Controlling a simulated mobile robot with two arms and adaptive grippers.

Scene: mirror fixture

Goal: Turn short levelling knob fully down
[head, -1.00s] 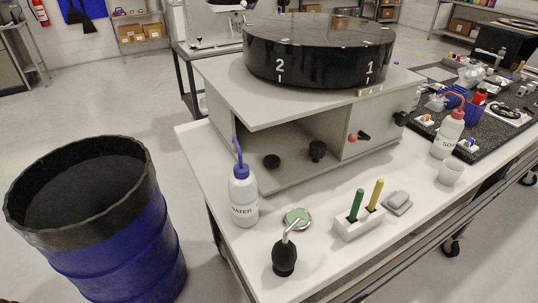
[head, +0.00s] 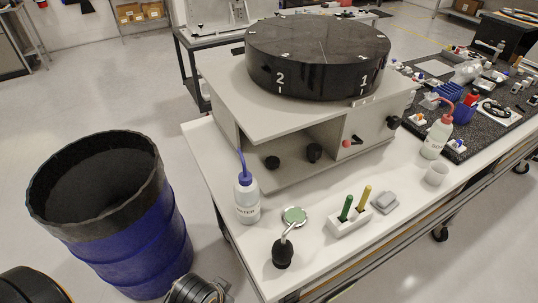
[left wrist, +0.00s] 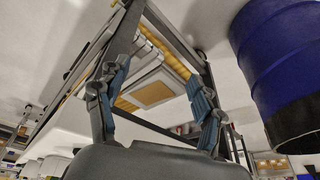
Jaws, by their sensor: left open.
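The fixture is a grey stand (head: 262,110) with a round black turntable on top, marked 1 and 2. In its open lower bay sit a low, short black knob (head: 272,162) and a taller black knob (head: 314,152) to its right. Which way either knob is turned cannot be told. My left gripper (left wrist: 157,82) shows in the left wrist view with two blue-padded fingers wide apart and nothing between them. It is away from the knobs, which are not visible in that view. My right gripper is in neither view.
A blue barrel (head: 110,220) stands on the floor at left.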

